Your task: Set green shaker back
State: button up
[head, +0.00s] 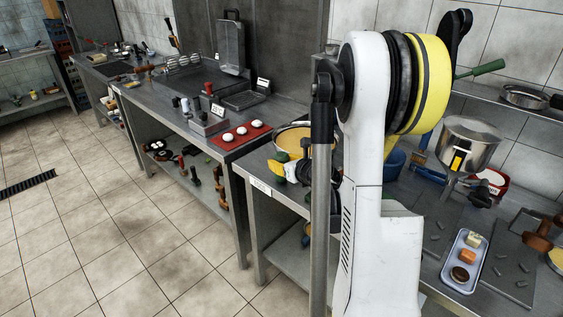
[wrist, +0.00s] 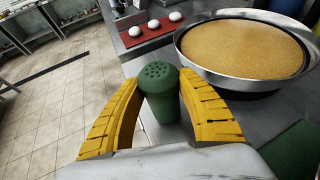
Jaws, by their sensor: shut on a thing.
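The green shaker (wrist: 160,106) with a holed top is between the two yellow fingers of my gripper (wrist: 158,84) in the wrist view. The fingers are shut on its sides. The steel counter shows behind and around it; I cannot tell whether its base touches the counter. In the head view my gripper (head: 285,168) is over the counter's front edge, partly hidden by my arm, and a small green part of the shaker (head: 283,157) shows there.
A round metal pan of yellow grains (wrist: 245,48) stands close to the right of the shaker. A red board (head: 241,135) with white buns lies beyond on the neighbouring counter. A dark green flat thing (wrist: 294,150) lies at right. Tiled floor (wrist: 50,110) is open at left.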

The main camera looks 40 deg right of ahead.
jog(key=shift+f+b, duration=0.45)
jog(key=shift+f, duration=0.1)
jog(key=o, duration=1.4)
jog(key=shift+s+r, duration=0.1)
jog(key=shift+s, duration=0.05)
jog(key=v, duration=1.1)
jog(key=shift+s+a, duration=0.15)
jog(key=shift+s, duration=0.2)
